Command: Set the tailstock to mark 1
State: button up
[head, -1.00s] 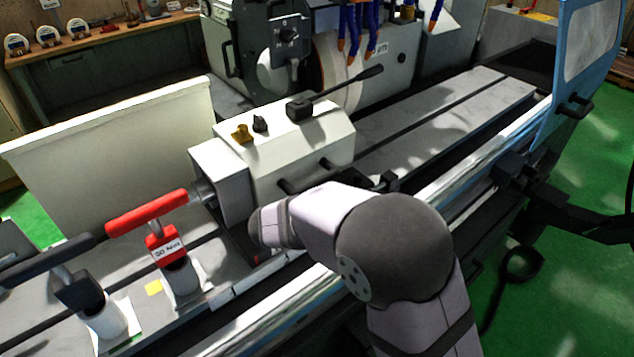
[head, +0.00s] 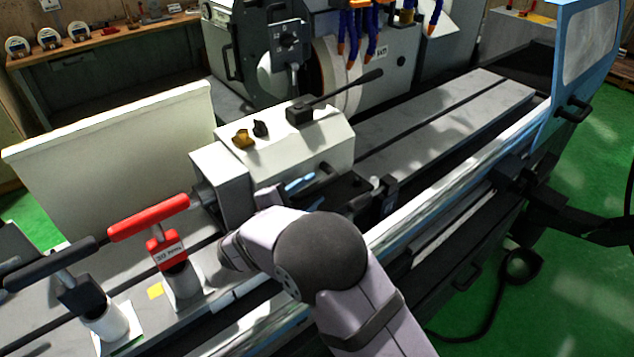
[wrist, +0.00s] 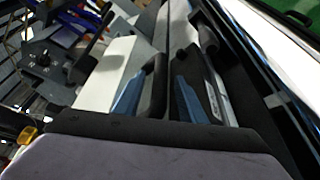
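The tailstock (head: 285,150) is a pale box on the grinder's table rails, with a long black lever (head: 340,88) and yellow and black knobs on top. A dark handle sits low on its front side and is partly hidden. My gripper's blue finger shows beside this side in the head view; my arm hides the rest. In the wrist view my gripper (wrist: 165,95) has two blue fingers apart, with a black bar (wrist: 153,85) close to the left finger. I cannot tell whether they touch. No numbered mark is readable.
A red-handled tool (head: 150,218) and a black-handled tool (head: 50,265) stand upright in pale holders at the left front. The grinding wheel (head: 335,75) is behind the tailstock. A blue-framed door (head: 572,75) is at the right. The table rails right of the tailstock are clear.

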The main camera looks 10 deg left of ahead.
aim_at(293, 200)
jog(key=shift+p+x, duration=0.5)
jog(key=shift+x, duration=1.1)
grip_shut()
jog(key=s+a+b, duration=0.4)
jog(key=s+a, duration=0.1)
jog(key=s, duration=0.1)
jog(key=shift+a, duration=0.4)
jog(key=shift+w+d, duration=0.1)
jog(key=shift+d, duration=0.05)
grip_release()
jog(key=shift+w+d, duration=0.2)
jog(key=shift+w, duration=0.15)
jog(key=shift+b+v, duration=1.2)
jog(key=shift+v, duration=2.7)
